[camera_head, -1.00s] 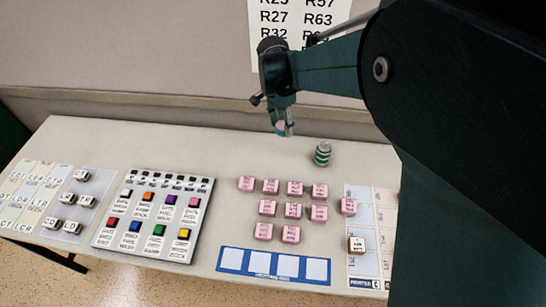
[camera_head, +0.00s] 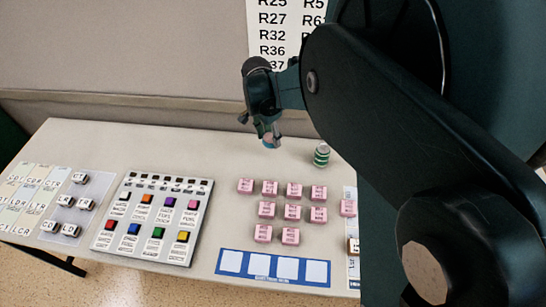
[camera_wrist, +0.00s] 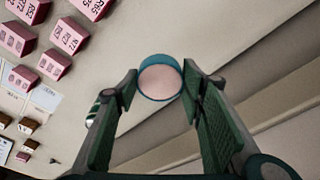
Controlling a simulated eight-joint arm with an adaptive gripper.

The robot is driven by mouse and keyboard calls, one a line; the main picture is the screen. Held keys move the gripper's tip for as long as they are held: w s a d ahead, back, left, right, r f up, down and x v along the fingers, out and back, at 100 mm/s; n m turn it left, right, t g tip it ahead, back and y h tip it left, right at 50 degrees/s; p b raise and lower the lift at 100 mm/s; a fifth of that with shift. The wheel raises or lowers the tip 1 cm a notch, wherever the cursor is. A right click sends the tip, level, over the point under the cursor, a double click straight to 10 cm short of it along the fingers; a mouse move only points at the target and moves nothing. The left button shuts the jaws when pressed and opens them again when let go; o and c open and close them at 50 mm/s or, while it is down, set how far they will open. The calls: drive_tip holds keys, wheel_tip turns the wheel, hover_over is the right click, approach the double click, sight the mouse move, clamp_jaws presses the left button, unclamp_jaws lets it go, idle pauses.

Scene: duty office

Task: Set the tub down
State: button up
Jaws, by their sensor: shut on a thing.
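The tub is a small round teal piece with a pale pinkish top. It sits between the fingertips of my gripper (camera_wrist: 162,85) in the wrist view, where the tub (camera_wrist: 160,82) shows its round face. In the head view my gripper (camera_head: 268,136) points down over the back middle of the table (camera_head: 225,155), and only a little of the tub (camera_head: 270,142) shows at its tips. My gripper is shut on the tub. I cannot tell whether the tub's underside touches the table.
A green-and-white striped can (camera_head: 322,155) stands just right of my gripper. Several pink blocks (camera_head: 267,209) stand in front, before a blue card with white squares (camera_head: 273,267). A button panel (camera_head: 151,219) lies to the left. The wall (camera_head: 150,60) is behind; table left of my gripper is bare.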

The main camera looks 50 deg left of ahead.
drive_tip(key=shift+f, duration=0.15)
hover_over(272, 158)
drive_tip(key=shift+s+f+b, duration=0.2)
drive_tip(key=shift+f, duration=1.3)
drive_tip(key=shift+s+f+b, duration=0.15)
drive_tip(key=shift+s+f, duration=0.05)
drive_tip(key=shift+f, duration=1.3)
drive_tip(key=shift+f, duration=1.9)
drive_tip(key=shift+f+b, duration=0.15)
drive_tip(key=shift+b, duration=0.25)
drive_tip(key=o, duration=1)
drive_tip(key=shift+c, duration=0.2)
drive_tip(key=r, duration=0.4)
drive_tip(key=s+r+p, duration=0.1)
drive_tip(key=r, duration=0.7)
drive_tip(key=shift+s+r+p, duration=0.15)
drive_tip(key=shift+s+p, duration=0.15)
drive_tip(key=shift+s, duration=0.1)
